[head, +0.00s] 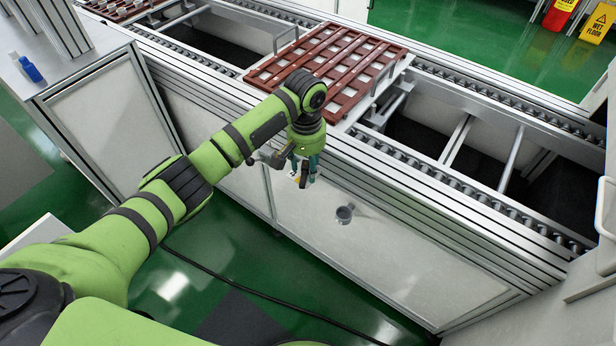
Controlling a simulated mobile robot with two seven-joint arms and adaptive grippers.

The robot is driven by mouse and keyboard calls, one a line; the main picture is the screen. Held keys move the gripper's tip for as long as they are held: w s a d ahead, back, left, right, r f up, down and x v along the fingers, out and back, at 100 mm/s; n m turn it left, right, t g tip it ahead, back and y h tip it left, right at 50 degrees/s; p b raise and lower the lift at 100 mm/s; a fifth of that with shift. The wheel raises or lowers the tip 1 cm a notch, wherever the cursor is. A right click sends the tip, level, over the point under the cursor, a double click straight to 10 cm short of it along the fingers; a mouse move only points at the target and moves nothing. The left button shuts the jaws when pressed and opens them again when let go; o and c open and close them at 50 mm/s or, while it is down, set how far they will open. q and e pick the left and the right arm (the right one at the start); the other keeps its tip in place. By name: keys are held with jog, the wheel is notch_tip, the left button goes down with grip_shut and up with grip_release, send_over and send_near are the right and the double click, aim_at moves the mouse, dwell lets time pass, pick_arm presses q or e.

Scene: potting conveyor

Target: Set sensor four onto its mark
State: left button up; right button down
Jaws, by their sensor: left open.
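My left gripper (304,172) hangs at the end of the green arm, in front of the conveyor's near side and below the red-brown tray. It is open, with its fingers pointing down. A small pale and yellow patch shows by the fingers, too small to identify. The red-brown tray (297,66) lies on the conveyor with rows of pale squares between its bars. I cannot make out sensor four or its mark in this view; the arm covers the tray's near corner. My right gripper is not in view.
The conveyor (400,212) runs from upper left to lower right, with open dark gaps beside the tray. A small grey round object (344,213) shows against its side panel. A dark cable (262,295) crosses the green floor.

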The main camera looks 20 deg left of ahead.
aim_at(305, 178)
pick_arm(q)
jog(key=shift+w+a+r+n, duration=0.3)
jog(key=shift+w+a+r, duration=0.2)
jog(key=shift+r, duration=0.15)
notch_tip(305, 178, down, 7)
jog(key=shift+r, duration=0.1)
grip_shut()
